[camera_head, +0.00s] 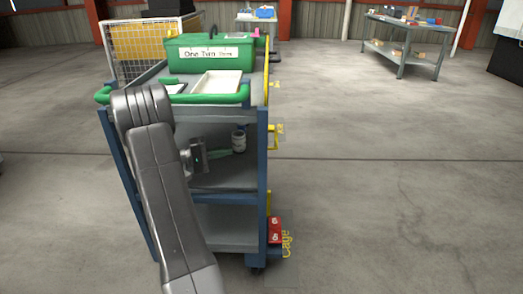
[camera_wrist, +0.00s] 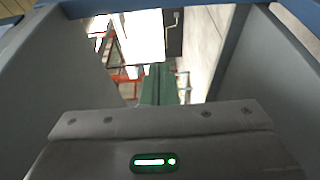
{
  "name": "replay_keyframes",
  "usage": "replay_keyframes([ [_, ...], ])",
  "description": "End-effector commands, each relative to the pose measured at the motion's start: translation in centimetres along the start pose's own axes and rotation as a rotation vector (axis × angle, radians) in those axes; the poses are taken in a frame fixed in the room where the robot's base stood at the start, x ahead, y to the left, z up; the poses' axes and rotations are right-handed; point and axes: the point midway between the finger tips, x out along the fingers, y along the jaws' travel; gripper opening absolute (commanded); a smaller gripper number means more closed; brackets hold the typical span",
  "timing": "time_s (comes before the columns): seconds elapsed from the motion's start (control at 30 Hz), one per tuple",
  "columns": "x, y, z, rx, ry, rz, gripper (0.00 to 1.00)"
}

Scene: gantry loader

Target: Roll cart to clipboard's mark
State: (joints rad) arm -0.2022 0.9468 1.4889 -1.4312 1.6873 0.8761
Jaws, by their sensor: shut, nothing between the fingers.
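The cart (camera_head: 226,181), blue-framed with grey shelves and a green handle (camera_head: 216,98), stands upright just in front of me. My gripper (camera_head: 228,152) is shut and empty, its green fingers reaching into the space between the top and middle shelves, below the handle. In the wrist view the gripper (camera_wrist: 159,75) points through a blue and grey frame. My arm hides part of the cart's left side. A small flat pale thing (camera_head: 173,88) lies on the top shelf; I cannot tell whether it is the clipboard. I cannot make out a clipboard's mark on the floor.
The cart's top carries a green toolbox (camera_head: 208,54) and a white tray (camera_head: 217,82). A jar (camera_head: 239,141) stands inside. A red block (camera_head: 275,230) is at the lower right. A mesh cage (camera_head: 147,43) and a workbench (camera_head: 409,36) stand behind. Floor to the right is clear.

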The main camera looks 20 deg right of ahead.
Motion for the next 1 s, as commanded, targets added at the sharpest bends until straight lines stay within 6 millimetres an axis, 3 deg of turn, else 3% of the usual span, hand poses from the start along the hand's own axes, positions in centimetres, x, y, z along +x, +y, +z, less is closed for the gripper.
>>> replay_keyframes([
  [0.17, 2.6, -0.2, 0.1, 0.000, -0.004, 0.000, 0.00],
  [0.5, 9.9, -0.2, 0.1, -0.001, -0.003, 0.001, 0.00],
  [0.73, 8.7, -0.1, 2.9, -0.003, 0.002, 0.001, 0.00],
  [1.0, 8.3, 0.0, 3.8, -0.002, 0.002, 0.001, 0.00],
])
